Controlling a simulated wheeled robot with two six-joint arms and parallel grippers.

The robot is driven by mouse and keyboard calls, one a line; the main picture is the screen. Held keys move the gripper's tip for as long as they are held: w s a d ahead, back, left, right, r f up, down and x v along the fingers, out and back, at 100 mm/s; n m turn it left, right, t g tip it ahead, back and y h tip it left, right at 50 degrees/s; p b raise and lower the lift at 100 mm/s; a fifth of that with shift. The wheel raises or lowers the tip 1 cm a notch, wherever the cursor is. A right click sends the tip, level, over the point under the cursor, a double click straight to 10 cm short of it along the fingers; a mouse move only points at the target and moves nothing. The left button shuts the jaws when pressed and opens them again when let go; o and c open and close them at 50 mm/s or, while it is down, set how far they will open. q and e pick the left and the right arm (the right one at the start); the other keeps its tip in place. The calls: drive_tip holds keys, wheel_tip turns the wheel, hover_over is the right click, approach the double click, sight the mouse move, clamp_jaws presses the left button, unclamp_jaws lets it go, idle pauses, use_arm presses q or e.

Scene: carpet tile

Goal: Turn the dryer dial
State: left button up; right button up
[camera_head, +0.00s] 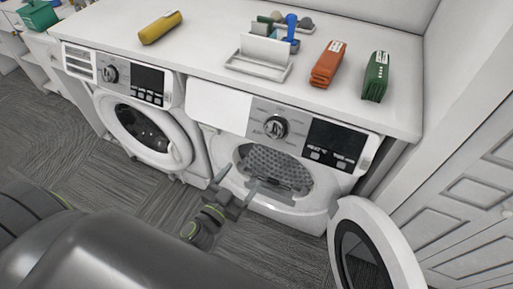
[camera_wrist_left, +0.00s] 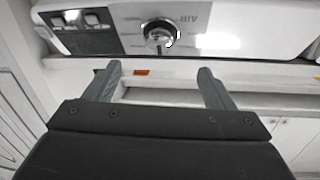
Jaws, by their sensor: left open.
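The dryer (camera_head: 300,205) is the right-hand white machine, with its round door (camera_head: 386,245) swung open to the right. Its silver round dial (camera_head: 276,127) sits on the front panel, left of a black display. My left gripper (camera_head: 236,184) is open and empty in front of the dryer, below and left of the dial in the head view. In the left wrist view the dial (camera_wrist_left: 160,37) shows beyond the gap between the two spread fingers (camera_wrist_left: 160,70), apart from them. My right gripper is not in view.
A white washer (camera_head: 145,130) with a shut door stands left of the dryer. The counter (camera_head: 210,50) above holds a yellow package (camera_head: 160,27), an orange package (camera_head: 328,65), a green package (camera_head: 375,76) and a white tray (camera_head: 258,67). A white panelled door stands at right.

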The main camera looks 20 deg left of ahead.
use_arm(q)
drive_tip(key=r, duration=0.2)
approach(272, 133)
drive_tip(key=w, duration=0.6)
drive_tip(key=w+d+b, duration=0.1)
drive_tip(key=w, duration=0.2)
drive_tip(key=shift+w+d+f, duration=0.1)
drive_tip(key=shift+f, duration=0.1)
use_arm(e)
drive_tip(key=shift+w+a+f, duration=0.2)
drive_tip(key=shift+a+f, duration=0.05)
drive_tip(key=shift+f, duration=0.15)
use_arm(q)
drive_tip(key=c, duration=1)
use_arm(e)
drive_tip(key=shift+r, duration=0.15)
